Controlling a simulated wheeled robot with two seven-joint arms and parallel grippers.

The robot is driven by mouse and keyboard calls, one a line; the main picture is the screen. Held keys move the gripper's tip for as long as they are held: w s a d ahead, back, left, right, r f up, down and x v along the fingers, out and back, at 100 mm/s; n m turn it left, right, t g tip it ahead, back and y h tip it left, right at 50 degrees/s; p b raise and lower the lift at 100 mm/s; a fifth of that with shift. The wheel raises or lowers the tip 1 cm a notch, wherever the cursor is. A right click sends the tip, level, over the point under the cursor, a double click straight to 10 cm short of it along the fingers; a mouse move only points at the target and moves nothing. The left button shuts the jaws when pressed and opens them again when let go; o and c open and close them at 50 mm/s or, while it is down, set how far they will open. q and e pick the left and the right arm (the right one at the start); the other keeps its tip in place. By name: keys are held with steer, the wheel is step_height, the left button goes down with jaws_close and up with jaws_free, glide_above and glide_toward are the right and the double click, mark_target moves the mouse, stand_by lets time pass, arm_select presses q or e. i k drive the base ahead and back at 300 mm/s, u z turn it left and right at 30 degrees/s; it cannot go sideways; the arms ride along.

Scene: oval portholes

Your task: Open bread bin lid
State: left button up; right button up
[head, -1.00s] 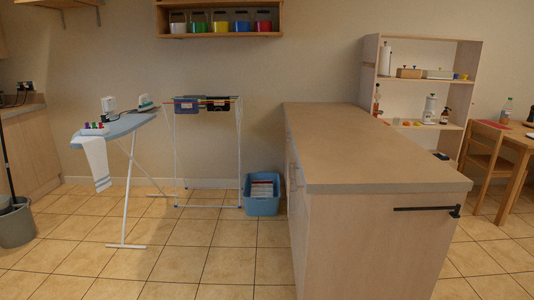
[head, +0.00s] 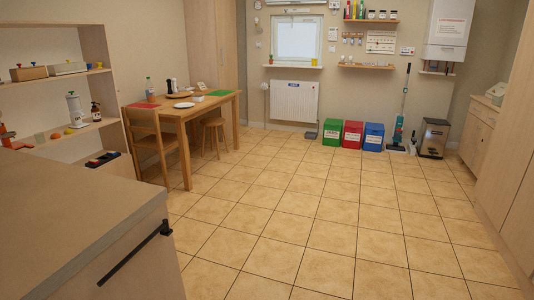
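A small cream-coloured box with a sloped front (head: 497,88) stands on top of the wooden cabinet at the far right of the head view. It may be the bread bin, but it is too small and far off to tell, and I cannot make out its lid. Neither of my grippers is in view.
A counter (head: 75,215) with a black rail fills the near left. A table (head: 196,106) with a chair (head: 150,140) and stool stands beyond it. Green, red and blue bins (head: 353,134) line the far wall. Wooden cabinets (head: 513,165) run along the right. The tiled floor between is clear.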

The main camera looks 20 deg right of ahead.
mark_target(499, 89)
steer(key=z, duration=0.9)
steer(key=i, duration=2.3)
steer(key=z, duration=0.7)
steer(key=i, duration=2.65)
steer(key=z, duration=0.55)
steer(key=i, duration=2.85)
steer(key=z, duration=0.45)
steer(key=i, duration=0.4)
steer(key=z, duration=0.15)
